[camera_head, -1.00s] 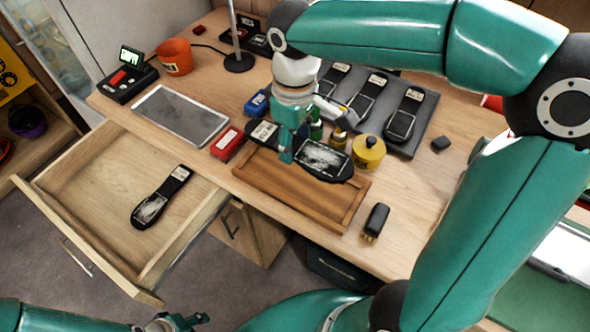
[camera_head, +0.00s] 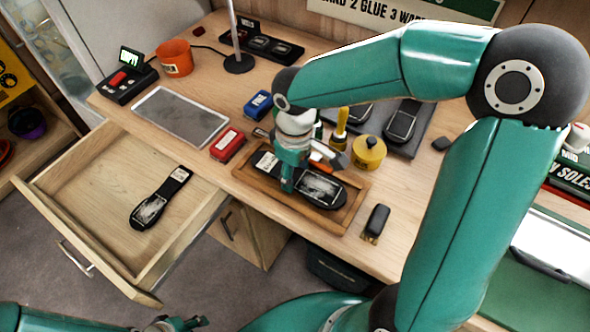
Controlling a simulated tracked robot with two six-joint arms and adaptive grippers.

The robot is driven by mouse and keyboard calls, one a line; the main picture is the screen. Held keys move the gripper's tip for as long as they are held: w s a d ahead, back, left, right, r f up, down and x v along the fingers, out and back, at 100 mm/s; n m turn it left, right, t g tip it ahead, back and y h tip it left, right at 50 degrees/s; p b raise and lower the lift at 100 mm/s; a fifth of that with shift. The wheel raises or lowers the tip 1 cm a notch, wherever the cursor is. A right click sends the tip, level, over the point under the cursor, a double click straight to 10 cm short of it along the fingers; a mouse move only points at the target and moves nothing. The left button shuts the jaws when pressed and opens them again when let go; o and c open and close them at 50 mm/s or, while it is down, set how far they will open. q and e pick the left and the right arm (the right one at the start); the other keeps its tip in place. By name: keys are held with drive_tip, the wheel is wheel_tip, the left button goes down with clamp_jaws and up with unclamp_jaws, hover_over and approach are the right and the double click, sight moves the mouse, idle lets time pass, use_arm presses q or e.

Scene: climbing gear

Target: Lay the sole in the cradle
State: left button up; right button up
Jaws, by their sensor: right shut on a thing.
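A black shoe sole (camera_head: 322,190) with a pale scuffed patch and a white label lies over the wooden cradle (camera_head: 345,222), a shallow tray with a raised rim. The sole runs lengthwise within the rim. I cannot tell whether it rests on the floor of the tray. My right gripper (camera_head: 287,186) is shut on the middle of the sole from above. The gripper hides part of the sole. My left gripper (camera_head: 188,323) is at the bottom edge, away from the cradle; its jaws are too small and cut off to judge.
Another sole (camera_head: 160,198) lies in the open drawer (camera_head: 95,190). A yellow pot (camera_head: 368,152), a red block (camera_head: 227,144) and a blue block (camera_head: 258,104) stand around the cradle. A dark brush (camera_head: 376,222) lies at its right. A grey mat (camera_head: 420,140) with soles is behind.

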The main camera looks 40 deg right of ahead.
sight(296, 176)
drive_tip(key=shift+f, duration=0.1)
drive_tip(key=o, duration=1)
wheel_tip(296, 176, up, 12)
drive_tip(key=shift+p, duration=0.4)
drive_tip(key=shift+s, duration=0.1)
